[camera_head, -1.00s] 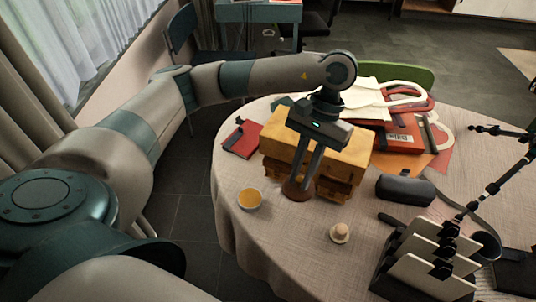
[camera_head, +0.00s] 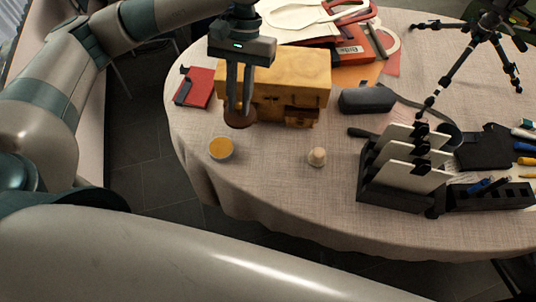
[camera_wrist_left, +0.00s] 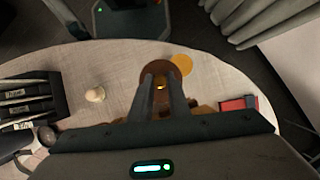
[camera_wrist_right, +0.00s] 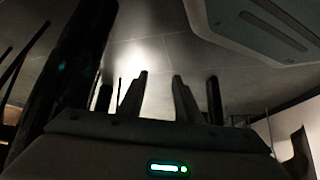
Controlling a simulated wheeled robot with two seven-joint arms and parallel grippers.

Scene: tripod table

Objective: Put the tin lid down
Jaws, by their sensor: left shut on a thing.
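The tin lid (camera_head: 239,119) is a brown round disc in front of the yellow-brown box. My left gripper (camera_head: 237,108) points down and is shut on its middle. In the left wrist view the lid (camera_wrist_left: 172,68) sits between the fingertips, with a small brass-coloured spot, perhaps its knob. Whether it touches the table is not clear. A small round tin (camera_head: 221,148) with a pale rim and orange-yellow inside stands just in front of the lid; in the left wrist view the lid partly overlaps it. My right gripper (camera_wrist_right: 157,95) shows only in its own wrist view, fingers apart and empty.
The yellow-brown box (camera_head: 290,80) stands right behind the lid. A red notebook (camera_head: 198,88) lies at left, a cream knob-like piece (camera_head: 317,156) at right. A dark case (camera_head: 366,98), card rack (camera_head: 400,200) and tripod (camera_head: 470,60) fill the right. Cloth is bare along the front.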

